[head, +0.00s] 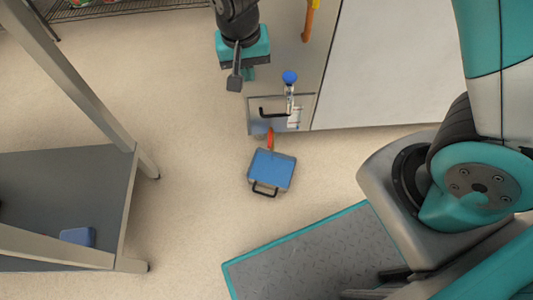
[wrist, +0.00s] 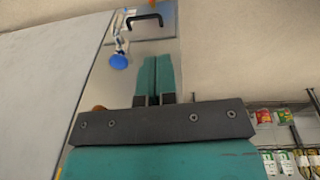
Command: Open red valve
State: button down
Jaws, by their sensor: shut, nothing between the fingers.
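My gripper (head: 240,78) hangs at the top middle of the head view, left of the steel panel, touching nothing that I can see. In the wrist view its two teal fingers (wrist: 154,78) are together and empty. A small red-orange piece (head: 270,139) shows between the steel panel's lower edge and a blue case; I cannot tell if it is the red valve's handle. A round blue knob (head: 290,77) sits on a metal fitting right of and below my gripper. It also shows in the wrist view (wrist: 119,61), left of the fingers.
A black bar handle (head: 272,112) is on the steel panel. The blue case (head: 271,169) lies on the floor below it. An orange bar (head: 311,20) is at the top, beside a large white surface (head: 390,70). A grey metal table (head: 70,190) stands left. Floor between is clear.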

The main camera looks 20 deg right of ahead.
jog(key=w+f+m+h+b, duration=0.15)
jog(key=f+b, duration=0.35)
jog(key=f, duration=0.7)
jog(key=w+f+m+h+b, duration=0.15)
jog(key=f+b, duration=0.35)
jog(key=f, duration=0.6)
jog(key=b, duration=0.9)
send_near(270, 139)
jog(key=x, duration=0.6)
jog(key=shift+a+f+t, duration=0.15)
jog(key=shift+f+t, duration=0.25)
jog(key=shift+f, duration=0.05)
jog(key=shift+s+p, duration=0.2)
jog(key=shift+p, duration=0.15)
